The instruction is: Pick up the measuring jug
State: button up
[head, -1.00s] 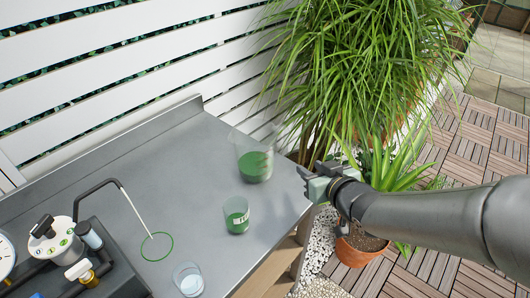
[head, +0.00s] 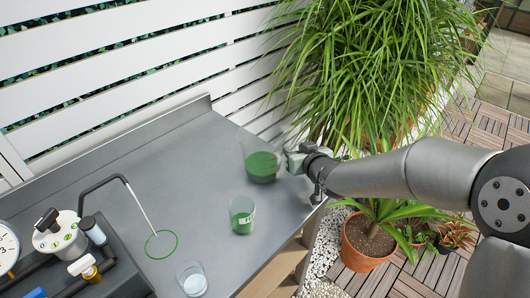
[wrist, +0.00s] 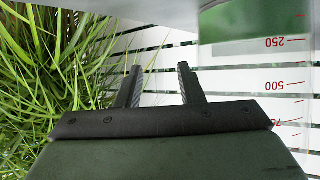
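The measuring jug (head: 262,165) is a large clear vessel with green contents in its lower part. It stands on the grey bench near its right end. In the wrist view the jug (wrist: 255,55) appears upside down at the upper right, with red scale marks. My gripper (head: 290,160) is just right of the jug in the head view, close to its side; I cannot tell whether they touch. In the wrist view my gripper (wrist: 160,85) has its fingers apart with nothing between them, and the jug lies to the right of both fingers.
A smaller cup with green contents and a label (head: 242,214) stands in front of the jug. A small clear cup (head: 191,278) is at the front edge. A tap unit (head: 62,240) and green ring (head: 161,244) are left. A leafy plant (head: 370,70) rises behind my arm.

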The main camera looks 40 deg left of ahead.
jog(key=shift+c, duration=0.2)
grip_shut()
jog(key=shift+a+r, duration=0.1)
jog(key=shift+r, duration=0.1)
